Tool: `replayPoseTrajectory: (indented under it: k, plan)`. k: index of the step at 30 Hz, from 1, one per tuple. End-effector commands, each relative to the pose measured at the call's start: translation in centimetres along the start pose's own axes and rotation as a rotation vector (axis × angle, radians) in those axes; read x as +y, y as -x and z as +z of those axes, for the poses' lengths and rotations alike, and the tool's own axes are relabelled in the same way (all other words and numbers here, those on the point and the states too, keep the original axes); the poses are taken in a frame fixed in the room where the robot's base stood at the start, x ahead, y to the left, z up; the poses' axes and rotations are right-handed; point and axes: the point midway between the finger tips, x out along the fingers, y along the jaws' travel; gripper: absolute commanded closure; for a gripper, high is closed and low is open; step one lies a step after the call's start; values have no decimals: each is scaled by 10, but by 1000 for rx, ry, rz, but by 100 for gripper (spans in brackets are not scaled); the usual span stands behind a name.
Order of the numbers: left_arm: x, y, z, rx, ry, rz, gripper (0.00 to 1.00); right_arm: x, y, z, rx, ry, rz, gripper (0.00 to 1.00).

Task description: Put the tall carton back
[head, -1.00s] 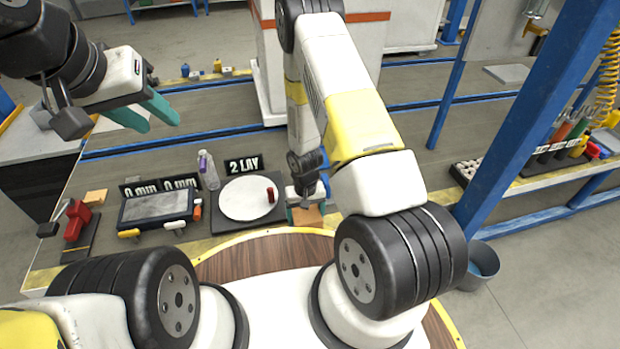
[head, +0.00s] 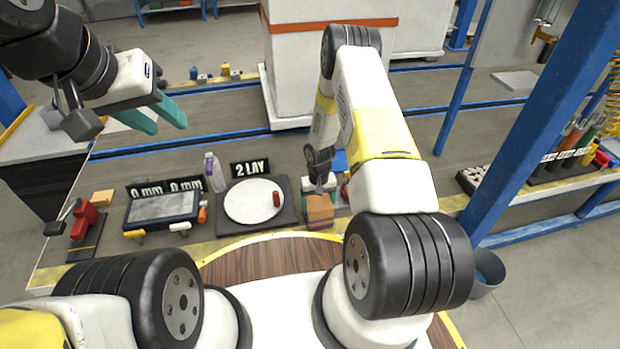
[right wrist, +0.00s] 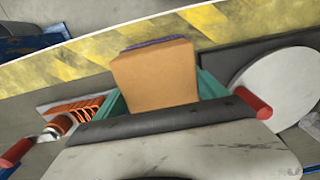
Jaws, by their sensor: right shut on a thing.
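A brown carton (head: 319,210) is at the front of the bench, right of the round white plate. It also shows in the right wrist view (right wrist: 155,75), held between two teal fingers. My right gripper (head: 320,188) is shut on it from above. The carton's underside is hidden, so I cannot tell whether it touches the bench. My left gripper (head: 160,120) is open and empty, raised at the upper left, far from the carton.
The white plate (head: 240,206) with a red cylinder (head: 276,199) lies left of the carton. A bottle (head: 214,172), a "2 LAY" sign (head: 250,169), a grey-topped device (head: 160,209) and a tan block (head: 103,197) stand further left. A blue post (head: 520,130) rises at right.

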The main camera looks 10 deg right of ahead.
Motion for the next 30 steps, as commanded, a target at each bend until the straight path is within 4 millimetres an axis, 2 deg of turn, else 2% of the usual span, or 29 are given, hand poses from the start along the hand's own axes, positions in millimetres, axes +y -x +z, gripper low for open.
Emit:
replayPoseTrajectory:
  k: [7,8,10,20,23,30]
  plan:
    - [0,0,0,0,0,0,64,0,-2,0,1,0,0,87]
    - [0,0,0,0,0,0,64,0,-3,0,0,0,0,14]
    - [0,0,0,0,0,0,64,0,-2,0,0,0,0,1]
    - [0,0,0,0,0,0,64,0,3,-1,2,0,0,0]
    - [0,0,0,0,0,0,64,0,16,-2,4,-1,0,0]
    - [0,0,0,0,0,0,64,0,68,-1,4,-1,-1,0]
